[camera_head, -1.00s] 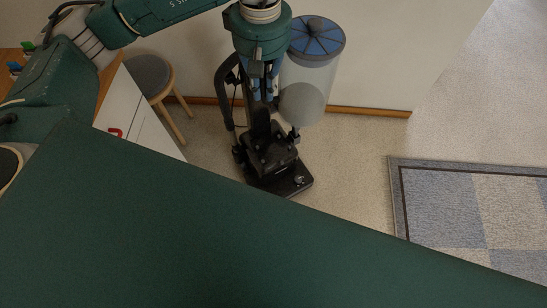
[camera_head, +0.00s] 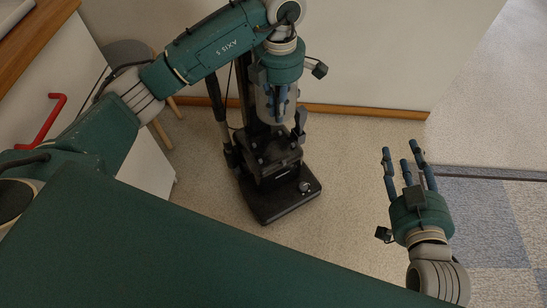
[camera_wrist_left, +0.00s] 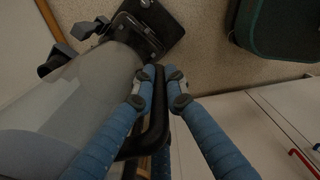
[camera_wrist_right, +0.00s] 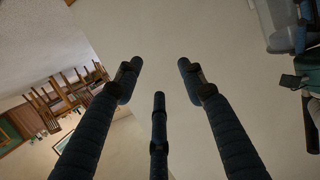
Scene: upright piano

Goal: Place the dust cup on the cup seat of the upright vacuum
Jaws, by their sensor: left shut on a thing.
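My left gripper (camera_head: 276,105) is shut on the black handle of the dust cup, seen in the left wrist view (camera_wrist_left: 157,125). The dust cup (camera_wrist_left: 95,90) is a translucent grey cylinder; in the head view the gripper and fingers cover most of it. The upright vacuum (camera_head: 280,195) is black and stands on the floor, with its base toward me. The cup is over the vacuum, in front of its column (camera_head: 246,95). The cup seat is hidden; I cannot tell whether the cup touches it. My right gripper (camera_head: 405,165) is open and empty, to the right.
A white cabinet (camera_head: 75,75) with a red handle (camera_head: 42,122) is at the left, and a round stool (camera_head: 128,52) stands behind my left arm. A wall with a wooden skirting (camera_head: 370,111) is behind the vacuum.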

